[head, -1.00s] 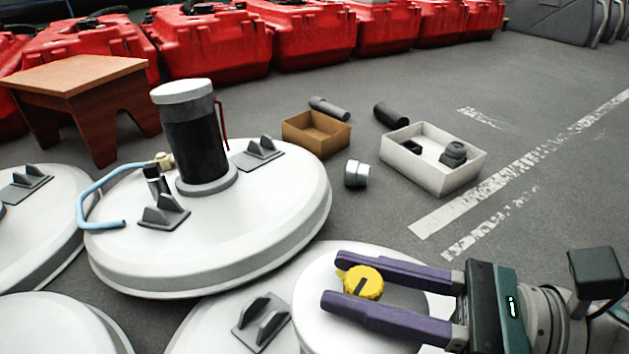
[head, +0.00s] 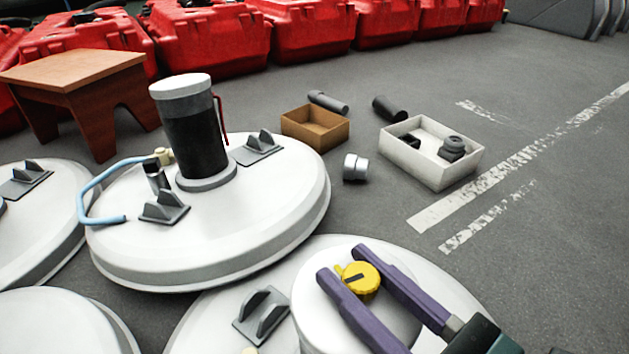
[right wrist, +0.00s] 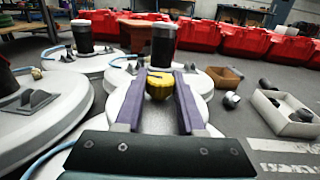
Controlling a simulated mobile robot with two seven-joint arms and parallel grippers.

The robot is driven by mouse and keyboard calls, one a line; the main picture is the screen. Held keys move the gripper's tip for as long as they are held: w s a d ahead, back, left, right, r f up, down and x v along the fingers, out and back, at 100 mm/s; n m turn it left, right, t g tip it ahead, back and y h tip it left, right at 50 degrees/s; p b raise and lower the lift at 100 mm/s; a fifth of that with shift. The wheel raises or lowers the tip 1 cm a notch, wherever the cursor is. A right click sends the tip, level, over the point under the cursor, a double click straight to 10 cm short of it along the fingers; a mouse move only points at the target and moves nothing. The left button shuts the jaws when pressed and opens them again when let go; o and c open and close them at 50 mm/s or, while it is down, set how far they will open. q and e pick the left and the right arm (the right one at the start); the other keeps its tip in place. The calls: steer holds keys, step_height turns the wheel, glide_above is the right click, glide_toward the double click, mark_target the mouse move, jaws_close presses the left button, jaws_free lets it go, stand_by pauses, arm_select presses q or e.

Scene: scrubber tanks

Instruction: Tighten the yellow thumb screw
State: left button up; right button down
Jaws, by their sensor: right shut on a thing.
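The yellow thumb screw (head: 361,277) sits on top of a white round cap (head: 322,300) at the bottom middle of the head view. A dark mark crosses its top. My right gripper (head: 340,262) reaches in from the lower right, its two purple fingers shut on either side of the screw. The right wrist view also shows the yellow screw (right wrist: 159,84) between the fingers, with the fingertips reaching just past it. The screw's lower part is hidden. My left gripper is not in view.
A larger white tank lid (head: 285,215) with a black cylinder (head: 193,140) and blue hose (head: 92,190) lies to the left. A brown box (head: 328,142), a white box (head: 405,168) and loose fittings sit on the floor behind. A wooden stool (head: 75,75) and red cases stand further back.

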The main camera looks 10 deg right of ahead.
steer(key=shift+r, duration=0.1)
stand_by(0.3)
steer(key=c, duration=0.5)
jaws_free()
steer(key=p+v, duration=0.3)
steer(key=v, duration=0.7)
